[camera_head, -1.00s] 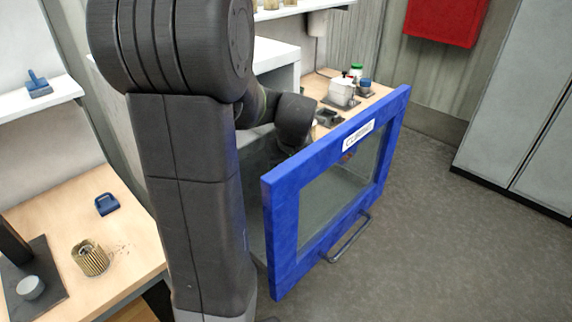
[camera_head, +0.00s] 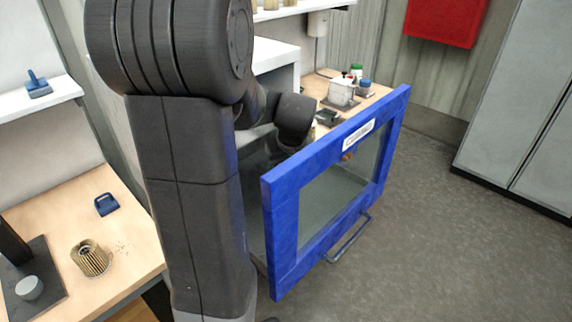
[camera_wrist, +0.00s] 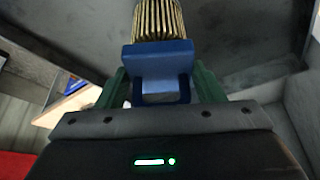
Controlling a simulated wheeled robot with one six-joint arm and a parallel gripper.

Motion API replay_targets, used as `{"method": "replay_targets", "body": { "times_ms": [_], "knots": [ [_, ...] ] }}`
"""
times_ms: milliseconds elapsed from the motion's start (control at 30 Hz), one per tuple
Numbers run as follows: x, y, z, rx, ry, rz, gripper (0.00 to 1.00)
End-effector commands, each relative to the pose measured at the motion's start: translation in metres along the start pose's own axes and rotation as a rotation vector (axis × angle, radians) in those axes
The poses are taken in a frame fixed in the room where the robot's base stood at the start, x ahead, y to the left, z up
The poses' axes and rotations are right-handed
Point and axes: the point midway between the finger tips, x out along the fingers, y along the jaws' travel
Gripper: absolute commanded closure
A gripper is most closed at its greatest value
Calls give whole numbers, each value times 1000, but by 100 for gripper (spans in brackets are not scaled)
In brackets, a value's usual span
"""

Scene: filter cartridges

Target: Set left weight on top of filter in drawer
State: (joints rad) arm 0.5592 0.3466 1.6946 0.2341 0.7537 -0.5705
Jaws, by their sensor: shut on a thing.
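In the wrist view my gripper (camera_wrist: 161,78) has its green fingers shut on a blue weight (camera_wrist: 158,55), one finger on each side. The ribbed tan filter (camera_wrist: 160,18) shows just beyond the weight, with its near end covered by it. I cannot tell whether the weight touches the filter. The grey drawer walls surround them. In the head view the drawer (camera_head: 285,235) stands open with its blue, windowed front. My gripper and the held weight are hidden there behind the drawer front and my arm.
On the wooden table at left are another blue handled piece (camera_head: 106,204), another ribbed filter (camera_head: 90,258) and a dark stand (camera_head: 45,270) with a pale round piece. A bench (camera_head: 375,97) with small containers lies behind the drawer. The floor at right is clear.

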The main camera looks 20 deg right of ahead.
Motion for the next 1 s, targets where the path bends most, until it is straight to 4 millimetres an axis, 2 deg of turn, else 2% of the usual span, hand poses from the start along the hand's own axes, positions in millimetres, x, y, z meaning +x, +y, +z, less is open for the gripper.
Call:
{"method": "replay_targets", "body": {
  "times_ms": [1000],
  "knots": [
    [10,0,3,-1,3,1,85]
  ]
}}
